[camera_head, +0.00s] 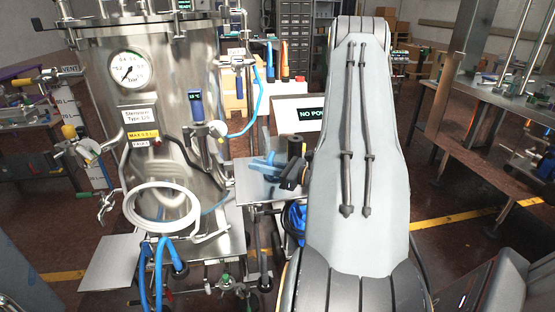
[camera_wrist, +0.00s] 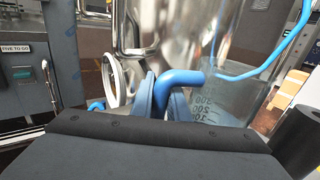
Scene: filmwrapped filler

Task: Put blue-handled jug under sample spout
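The blue-handled jug is clear with graduation marks. Its body (camera_wrist: 222,98) is right of centre in the wrist view, and its blue handle (camera_wrist: 186,77) bends down between my gripper's fingers (camera_wrist: 160,100). The fingers appear closed around the handle. In the head view my gripper (camera_head: 287,172) is beside the jug (camera_head: 264,167), just above or at a small steel shelf (camera_head: 258,192); I cannot tell whether the jug touches it. The steel tank (camera_head: 165,90) stands left of the jug. Several valves and fittings are on it; I cannot tell which is the sample spout.
A valve fitting (camera_head: 217,130) and a blue hose (camera_head: 257,95) are on the tank's right side. A coiled white hose (camera_head: 160,208) hangs at its front. A white box with a display (camera_head: 300,113) stands behind the shelf. A steel bench (camera_head: 500,140) is at right.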

